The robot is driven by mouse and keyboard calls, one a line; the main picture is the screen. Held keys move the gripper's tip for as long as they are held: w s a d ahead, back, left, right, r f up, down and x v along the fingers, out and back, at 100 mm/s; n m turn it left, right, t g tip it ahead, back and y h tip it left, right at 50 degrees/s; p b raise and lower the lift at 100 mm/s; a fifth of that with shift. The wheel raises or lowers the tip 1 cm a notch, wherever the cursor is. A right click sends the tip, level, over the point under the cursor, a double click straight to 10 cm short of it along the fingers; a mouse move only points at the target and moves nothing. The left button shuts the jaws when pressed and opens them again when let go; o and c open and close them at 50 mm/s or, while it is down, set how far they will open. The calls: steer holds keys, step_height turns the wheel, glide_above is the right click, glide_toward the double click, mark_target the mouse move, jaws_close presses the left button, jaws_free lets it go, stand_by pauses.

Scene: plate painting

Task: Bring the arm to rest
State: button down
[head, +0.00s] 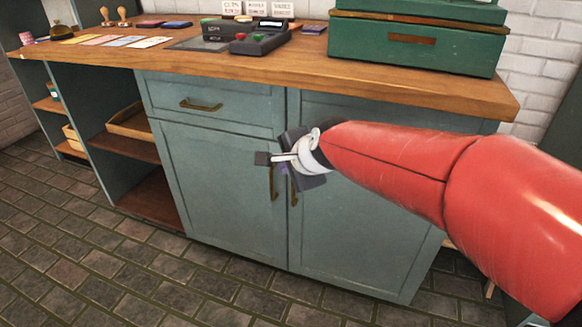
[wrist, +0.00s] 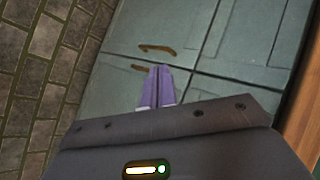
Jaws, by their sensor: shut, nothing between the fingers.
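My red arm (head: 400,165) reaches in from the right in the head view. Its end, my gripper (head: 284,168), hangs in front of the teal cabinet's doors, below the counter top. In the wrist view my gripper (wrist: 157,72) shows two purple fingers side by side, shut and with nothing between them. The fingertips appear close to a brass door handle (wrist: 156,49); I cannot tell whether they touch it. In the head view the gripper partly hides the two upright door handles (head: 273,183).
The wooden counter top (head: 400,82) juts out above my gripper. On it stand a green case (head: 400,45), a dark card machine (head: 262,42), several coloured cards (head: 105,40) and stamps. Open shelves (head: 150,200) are at left. The tiled floor (head: 75,270) in front is clear.

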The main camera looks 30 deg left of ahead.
steer(key=s+d+r+n+t+h, duration=0.1)
steer(key=s+d+n+h, duration=0.1)
steer(key=d, duration=0.9)
steer(key=s+d+r+n+h, duration=0.1)
steer(key=s+d+r+h, duration=0.1)
steer(key=d, duration=1)
steer(key=s+d+f+n+h, duration=0.2)
steer(key=s+d, duration=0.4)
steer(key=d, duration=0.3)
steer(key=s+d+f+n+h, duration=0.1)
steer(key=s+d+f, duration=0.2)
steer(key=s+d, duration=0.3)
steer(key=d, duration=0.3)
steer(key=shift+s+d+f+n+g+h, duration=0.2)
steer(key=shift+f+n+g+h, duration=0.1)
steer(key=shift+f+n+h, duration=0.1)
